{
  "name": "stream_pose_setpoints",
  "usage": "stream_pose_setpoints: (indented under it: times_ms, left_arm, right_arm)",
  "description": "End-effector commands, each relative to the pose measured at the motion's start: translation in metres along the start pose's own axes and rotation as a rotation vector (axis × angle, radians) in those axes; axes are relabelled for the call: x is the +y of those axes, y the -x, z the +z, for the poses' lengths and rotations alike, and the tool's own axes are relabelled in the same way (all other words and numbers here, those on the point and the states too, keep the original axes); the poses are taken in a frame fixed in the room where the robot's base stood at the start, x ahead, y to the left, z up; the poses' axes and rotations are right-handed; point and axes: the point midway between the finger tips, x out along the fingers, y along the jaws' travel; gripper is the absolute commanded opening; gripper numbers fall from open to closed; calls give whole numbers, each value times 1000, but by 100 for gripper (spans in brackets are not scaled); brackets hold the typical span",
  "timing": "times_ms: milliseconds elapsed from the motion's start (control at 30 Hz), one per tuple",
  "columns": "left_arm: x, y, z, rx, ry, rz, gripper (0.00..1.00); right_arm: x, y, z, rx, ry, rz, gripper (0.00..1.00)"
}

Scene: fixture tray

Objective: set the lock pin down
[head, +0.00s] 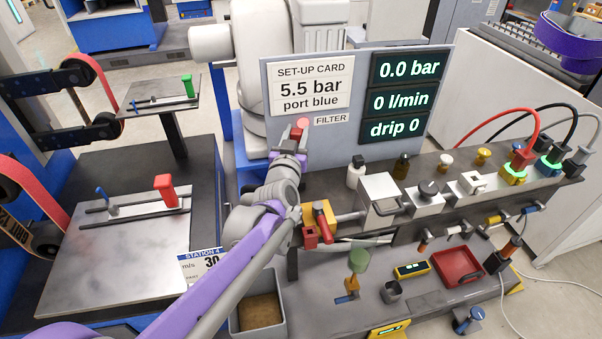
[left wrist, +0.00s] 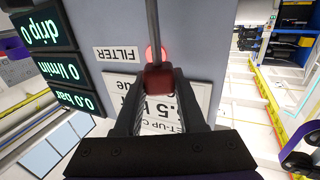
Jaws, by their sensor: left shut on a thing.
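The lock pin (left wrist: 158,78) shows in the left wrist view as a red block-shaped head with a straight grey rod running to the top edge. My left gripper (left wrist: 153,90) is shut on the red head, with a dark finger on either side. In the head view, my left gripper (head: 291,143) is raised in front of the set-up card panel, with the lock pin's red head (head: 296,132) at its tips. The pin's rod is hard to make out in the head view. My right gripper is in neither view.
The grey panel (head: 355,145) with a pink-red round light (head: 303,122) stands behind the gripper. Below are a yellow-and-red block (head: 318,222), a white bottle (head: 355,173) and a bench with several fittings. A grey bin (head: 281,325) and red tray (head: 457,267) sit lower.

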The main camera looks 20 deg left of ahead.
Motion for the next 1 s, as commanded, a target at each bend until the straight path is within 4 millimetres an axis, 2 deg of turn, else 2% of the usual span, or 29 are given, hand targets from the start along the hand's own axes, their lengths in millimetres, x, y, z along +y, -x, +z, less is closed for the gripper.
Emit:
stream_pose_setpoints:
  times_ms: [67,300,567,733,1000]
  left_arm:
    - [0,0,6,0,0,0,0]
    - [0,0,51,-1,0,0,0]
    - [0,0,72,0,0,0,0]
    - [0,0,97,-1,-1,1,0]
    - [0,0,100,0,0,0,0]
  right_arm:
    - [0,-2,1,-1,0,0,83]
    - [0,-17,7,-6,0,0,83]
    - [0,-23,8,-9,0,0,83]
    - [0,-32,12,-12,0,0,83]
    - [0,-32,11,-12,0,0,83]
